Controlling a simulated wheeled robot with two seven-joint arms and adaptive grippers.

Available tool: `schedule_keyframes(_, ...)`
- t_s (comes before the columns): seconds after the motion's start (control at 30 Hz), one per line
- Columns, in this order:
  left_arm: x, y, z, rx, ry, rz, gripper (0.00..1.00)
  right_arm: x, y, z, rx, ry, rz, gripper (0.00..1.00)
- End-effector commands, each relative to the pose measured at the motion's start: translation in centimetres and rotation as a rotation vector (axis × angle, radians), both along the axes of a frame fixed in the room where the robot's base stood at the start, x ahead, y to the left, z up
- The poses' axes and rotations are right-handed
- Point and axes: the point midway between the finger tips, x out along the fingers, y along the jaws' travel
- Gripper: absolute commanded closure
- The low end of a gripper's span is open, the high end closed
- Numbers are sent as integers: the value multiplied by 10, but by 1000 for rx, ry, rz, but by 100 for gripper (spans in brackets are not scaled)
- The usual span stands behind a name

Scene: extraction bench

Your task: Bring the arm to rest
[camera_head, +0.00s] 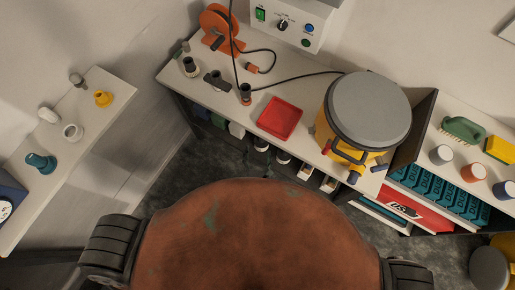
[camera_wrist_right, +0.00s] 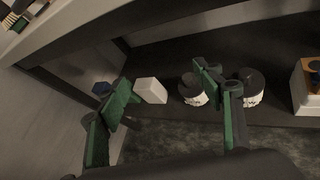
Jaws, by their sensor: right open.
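My right gripper (camera_wrist_right: 165,88) shows in the right wrist view, with its two green-padded fingers spread apart and nothing between them in contact. It points toward a dark shelf, where a white block (camera_wrist_right: 151,91) and white jars with dark lids (camera_wrist_right: 192,90) appear beyond the fingers. I cannot make out the right gripper clearly in the head view, where my rust-brown body fills the bottom middle. My left gripper is in neither view.
The white bench (camera_head: 208,97) holds a red tray (camera_head: 280,117), a yellow vessel with a grey lid (camera_head: 369,111) and an orange reel (camera_head: 217,27). Another shelf with cups and a green brush (camera_head: 463,130) is at right. Dark floor lies between.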

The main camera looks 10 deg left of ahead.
Motion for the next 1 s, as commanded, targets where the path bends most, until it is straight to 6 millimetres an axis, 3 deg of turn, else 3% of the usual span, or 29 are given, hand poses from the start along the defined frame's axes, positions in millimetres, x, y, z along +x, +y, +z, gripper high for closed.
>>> schedule_keyframes(0.77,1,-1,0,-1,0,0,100,0,-3,-10,18,25,-8,39)
schedule_keyframes(0.87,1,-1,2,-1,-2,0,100,-3,-15,-32,59,82,-37,39)
schedule_keyframes(1.0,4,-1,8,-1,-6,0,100,-19,-57,-98,200,255,-160,39)
